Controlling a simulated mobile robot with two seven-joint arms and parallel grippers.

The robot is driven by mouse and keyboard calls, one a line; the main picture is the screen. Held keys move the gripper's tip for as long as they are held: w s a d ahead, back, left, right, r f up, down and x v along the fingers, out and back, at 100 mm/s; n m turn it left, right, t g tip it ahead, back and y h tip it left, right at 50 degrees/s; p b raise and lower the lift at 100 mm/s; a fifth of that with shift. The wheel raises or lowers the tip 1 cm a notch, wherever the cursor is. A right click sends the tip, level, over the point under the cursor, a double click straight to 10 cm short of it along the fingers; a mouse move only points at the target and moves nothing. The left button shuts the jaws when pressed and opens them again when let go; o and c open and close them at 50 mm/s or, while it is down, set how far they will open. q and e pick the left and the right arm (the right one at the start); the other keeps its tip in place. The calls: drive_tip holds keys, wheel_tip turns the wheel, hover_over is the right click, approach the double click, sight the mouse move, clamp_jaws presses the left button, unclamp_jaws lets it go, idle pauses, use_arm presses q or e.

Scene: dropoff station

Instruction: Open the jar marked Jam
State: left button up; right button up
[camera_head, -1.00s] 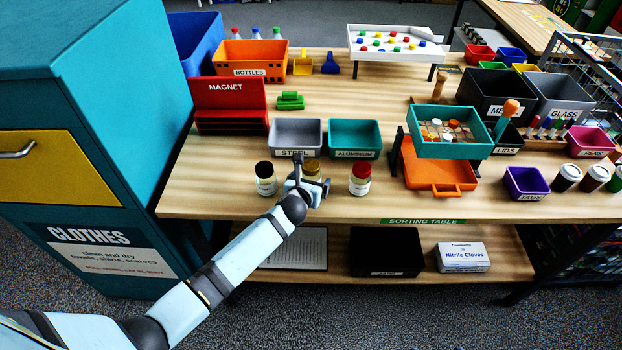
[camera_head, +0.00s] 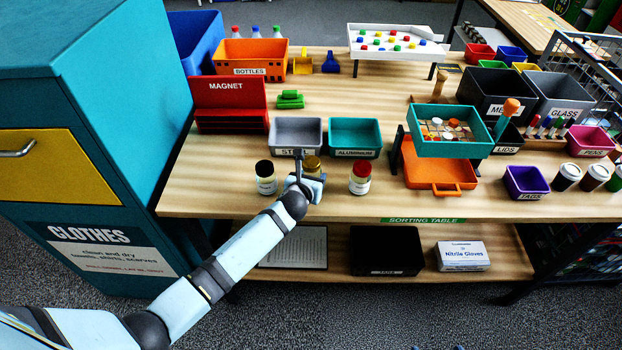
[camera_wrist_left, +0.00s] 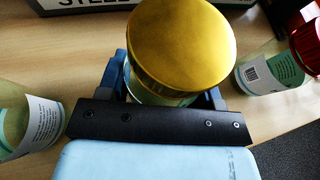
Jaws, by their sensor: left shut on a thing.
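Three jars stand in a row near the front edge of the table: one with a black lid (camera_head: 264,167), one with a gold lid (camera_head: 312,164) and one with a red lid (camera_head: 361,169). My left gripper (camera_head: 308,180) is shut around the gold-lidded jar, partly hiding its body. In the left wrist view the gold lid (camera_wrist_left: 181,42) is on the jar, with blue fingers on both sides just below it. The red-lidded jar (camera_wrist_left: 268,68) and the black-lidded jar's body (camera_wrist_left: 30,125) flank it. No jar's name is readable. My right gripper is not in view.
Steel (camera_head: 296,151) and aluminium (camera_head: 356,154) bins stand just behind the jars. An orange tray (camera_head: 438,187) under a teal tray (camera_head: 450,145) is to the right. A clothes bin (camera_head: 95,180) stands left of the table. Bare tabletop (camera_head: 215,195) lies left of the jars.

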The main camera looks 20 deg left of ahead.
use_arm(q)
wheel_tip(320, 180, up, 19)
drive_tip(key=shift+r+p, duration=0.15)
drive_tip(key=shift+p, duration=0.3)
drive_tip(key=o, duration=0.4)
drive_tip(key=c, duration=0.7)
